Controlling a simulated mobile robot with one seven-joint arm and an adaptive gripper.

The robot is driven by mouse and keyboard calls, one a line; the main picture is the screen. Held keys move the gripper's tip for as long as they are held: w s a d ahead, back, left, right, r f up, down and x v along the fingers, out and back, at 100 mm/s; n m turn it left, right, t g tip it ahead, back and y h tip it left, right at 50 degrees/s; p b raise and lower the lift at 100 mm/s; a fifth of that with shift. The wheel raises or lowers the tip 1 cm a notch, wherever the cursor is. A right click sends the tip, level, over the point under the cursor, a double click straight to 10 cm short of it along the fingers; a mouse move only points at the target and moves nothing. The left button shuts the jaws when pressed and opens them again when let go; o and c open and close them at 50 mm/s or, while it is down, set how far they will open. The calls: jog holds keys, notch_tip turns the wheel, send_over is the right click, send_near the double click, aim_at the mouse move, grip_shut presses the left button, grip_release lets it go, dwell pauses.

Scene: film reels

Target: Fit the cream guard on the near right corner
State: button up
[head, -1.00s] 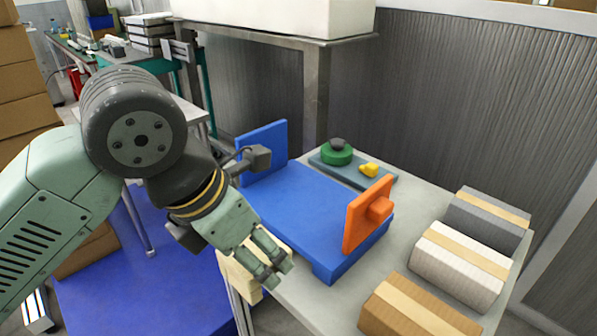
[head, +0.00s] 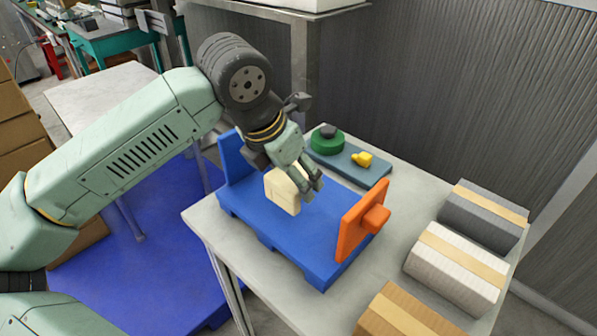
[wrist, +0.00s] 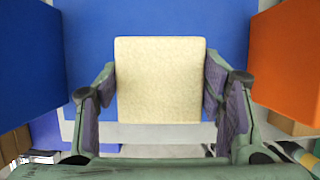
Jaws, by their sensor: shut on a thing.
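The cream guard (head: 281,192) is a pale block held in my gripper (head: 306,180), above the blue base (head: 300,225) in the head view. In the wrist view the cream guard (wrist: 160,80) shows a square face between the two fingers, one at each side. The blue base has an upright blue panel (head: 233,158) at its far left end and an upright orange panel (head: 357,225) with a knob at its right end. The guard hangs between these panels. Whether its underside touches the base cannot be told.
A grey-green tray (head: 372,178) with a green round piece (head: 327,143) and a yellow piece (head: 362,159) lies behind the base. Grey, white and brown boxes stand on the right of the grey table (head: 425,190). Bare table shows at the front left.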

jog(key=shift+w+d, duration=0.3)
jog(key=shift+w, duration=0.2)
jog(key=shift+w+d, duration=0.3)
jog(key=shift+w, duration=0.2)
jog(key=shift+w+f+p, duration=0.1)
jog(key=shift+f+p, duration=0.15)
jog(key=shift+p, duration=0.1)
notch_tip(320, 180, down, 3)
jog(key=shift+p, duration=0.6)
jog(key=shift+f, duration=0.15)
jog(key=shift+f+b, duration=0.2)
jog(key=shift+b, duration=0.15)
jog(key=o, duration=1.1)
jog(key=shift+o, duration=0.2)
